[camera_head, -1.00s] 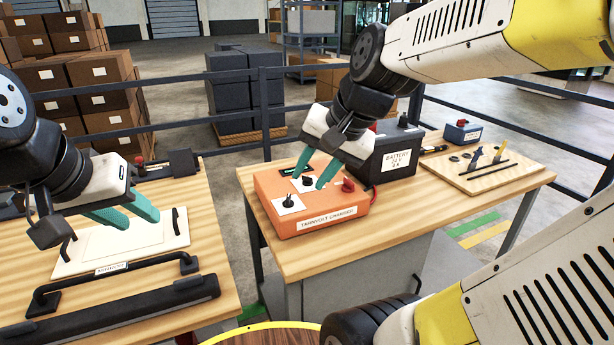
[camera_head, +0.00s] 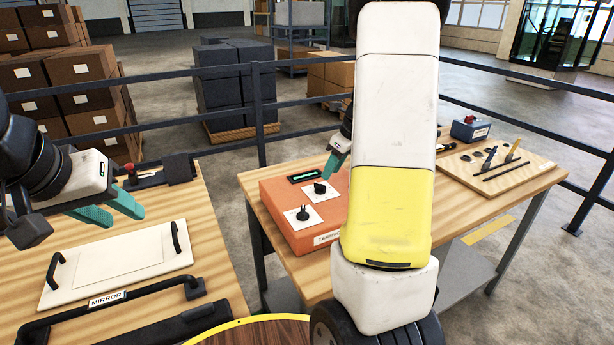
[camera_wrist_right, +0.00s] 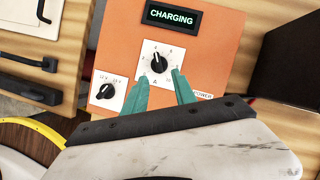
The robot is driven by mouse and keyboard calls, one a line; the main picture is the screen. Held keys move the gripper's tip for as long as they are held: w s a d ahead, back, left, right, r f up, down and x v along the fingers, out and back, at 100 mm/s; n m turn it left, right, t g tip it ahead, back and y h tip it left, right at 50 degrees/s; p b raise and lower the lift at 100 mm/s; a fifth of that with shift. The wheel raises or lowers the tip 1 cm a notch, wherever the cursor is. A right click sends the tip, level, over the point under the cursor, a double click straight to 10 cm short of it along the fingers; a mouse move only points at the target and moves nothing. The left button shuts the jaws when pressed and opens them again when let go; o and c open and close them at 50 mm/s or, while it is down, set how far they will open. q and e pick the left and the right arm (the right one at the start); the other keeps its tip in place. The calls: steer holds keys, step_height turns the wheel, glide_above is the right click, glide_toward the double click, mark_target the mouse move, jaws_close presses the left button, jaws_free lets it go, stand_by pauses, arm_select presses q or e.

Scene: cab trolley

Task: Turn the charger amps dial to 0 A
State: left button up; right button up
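The orange charger (camera_head: 275,191) sits on the right wooden bench, its right part hidden by my right arm. Its amps dial (camera_head: 320,188), a black knob on a white plate marked A, also shows in the right wrist view (camera_wrist_right: 156,62). The dial's pointer setting is too small to read surely. My right gripper (camera_wrist_right: 160,75) is open, its teal fingertips apart at the lower left and right of the amps knob; contact cannot be told. The charger display (camera_wrist_right: 172,17) reads CHARGING. My left gripper (camera_head: 124,218) is open and empty above the left bench.
A second dial (camera_wrist_right: 106,91), the voltage selector, is close to the lower left of the amps dial. A mirror panel (camera_head: 120,262) with handles lies on the left bench. A tool board (camera_head: 500,172) lies at the right bench's far end. Dark railings run behind.

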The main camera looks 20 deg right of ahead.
mark_target(324, 186)
steer(key=x, duration=0.6)
steer(key=shift+f, duration=0.1)
steer(key=shift+c, duration=0.4)
jaws_close()
